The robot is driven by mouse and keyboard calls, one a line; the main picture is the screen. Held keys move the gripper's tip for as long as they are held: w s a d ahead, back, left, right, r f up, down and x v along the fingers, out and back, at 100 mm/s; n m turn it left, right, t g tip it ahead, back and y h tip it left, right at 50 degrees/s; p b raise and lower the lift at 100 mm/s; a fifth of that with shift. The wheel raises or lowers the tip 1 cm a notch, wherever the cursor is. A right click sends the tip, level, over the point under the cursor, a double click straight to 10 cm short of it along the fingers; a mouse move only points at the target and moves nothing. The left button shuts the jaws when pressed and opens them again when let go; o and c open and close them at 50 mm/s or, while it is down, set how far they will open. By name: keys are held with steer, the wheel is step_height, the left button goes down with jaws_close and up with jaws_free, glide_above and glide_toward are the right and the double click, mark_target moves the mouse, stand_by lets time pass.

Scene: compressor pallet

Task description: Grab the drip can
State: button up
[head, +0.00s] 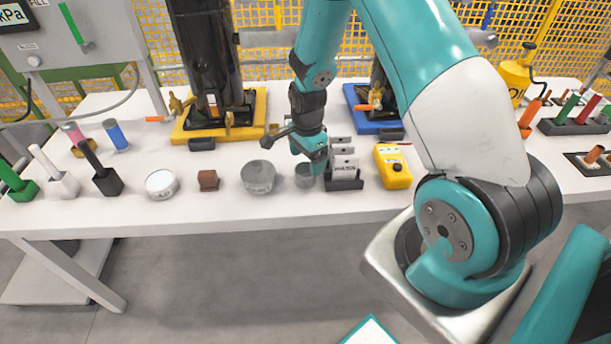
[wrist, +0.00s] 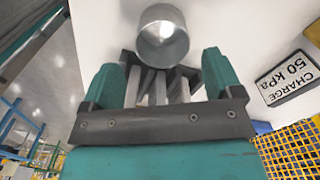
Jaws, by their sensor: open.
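A small grey metal can (head: 304,177), which looks like the drip can, stands on the white table just left of a black rack. In the wrist view the can (wrist: 163,40) shows its round open top, ahead of and roughly between my fingertips. My gripper (head: 312,160) points down close above the can and partly overlaps it in the head view. In the wrist view my gripper (wrist: 161,66) has its two teal fingers spread wide with nothing held between them. I cannot tell whether a finger touches the can.
The black rack (head: 344,183) with upright grey plates is close on the right, and a yellow device (head: 393,167) stands beyond it. A wider grey tin (head: 258,177) and a brown block (head: 208,180) are to the left. The table's front edge is close.

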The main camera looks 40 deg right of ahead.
mark_target(306, 170)
step_height(306, 170, down, 5)
steer(key=shift+w+a+r+p, duration=0.1)
steer(key=shift+w+p, duration=0.05)
steer(key=shift+p, duration=0.15)
steer(key=c, duration=1)
steer(key=shift+r, duration=0.1)
